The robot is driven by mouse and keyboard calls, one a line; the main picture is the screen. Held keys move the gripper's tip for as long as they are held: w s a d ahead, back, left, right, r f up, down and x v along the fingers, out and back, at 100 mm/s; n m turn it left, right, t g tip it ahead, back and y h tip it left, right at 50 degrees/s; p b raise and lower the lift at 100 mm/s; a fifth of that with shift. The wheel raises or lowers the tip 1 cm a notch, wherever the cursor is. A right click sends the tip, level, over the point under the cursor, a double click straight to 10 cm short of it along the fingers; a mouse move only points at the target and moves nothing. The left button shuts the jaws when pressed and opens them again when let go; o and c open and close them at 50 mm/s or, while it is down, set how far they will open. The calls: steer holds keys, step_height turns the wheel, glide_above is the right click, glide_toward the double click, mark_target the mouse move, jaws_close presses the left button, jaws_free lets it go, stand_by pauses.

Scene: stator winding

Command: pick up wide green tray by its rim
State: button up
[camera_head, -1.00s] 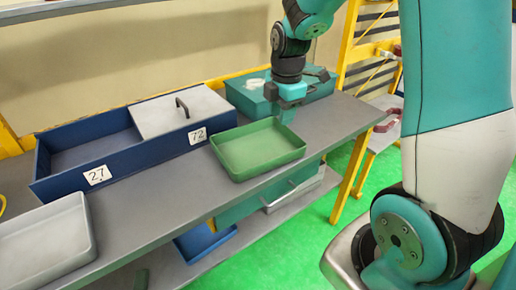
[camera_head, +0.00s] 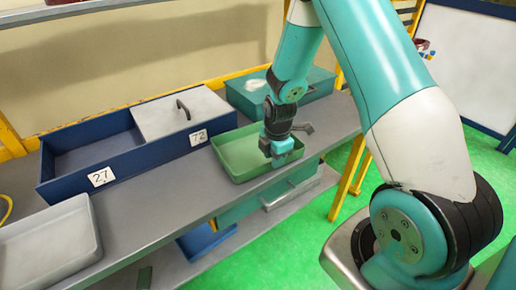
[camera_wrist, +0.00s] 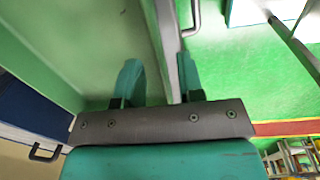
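The wide green tray (camera_head: 237,150) sits on the grey workbench. My gripper (camera_head: 278,161) is at its right end, pointing down, and covers part of the rim there. In the wrist view my gripper (camera_wrist: 158,80) is open, with two teal fingers apart. The tray (camera_wrist: 75,35) fills the left of that view, with its inside to the left of the left finger. The tray's wall runs between the fingers, and the right finger is outside it. I cannot tell whether either finger touches the wall.
A blue box (camera_head: 75,181) with numbers 27 and 72 and a grey handled lid (camera_head: 178,111) stands to the left. A teal case (camera_head: 310,88) is behind the tray. A light grey tray (camera_head: 48,245) lies at the front left. Bench (camera_head: 165,200) is clear between them.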

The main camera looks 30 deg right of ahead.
steer(key=shift+f, duration=0.3)
jaws_close()
steer(key=shift+r, duration=0.2)
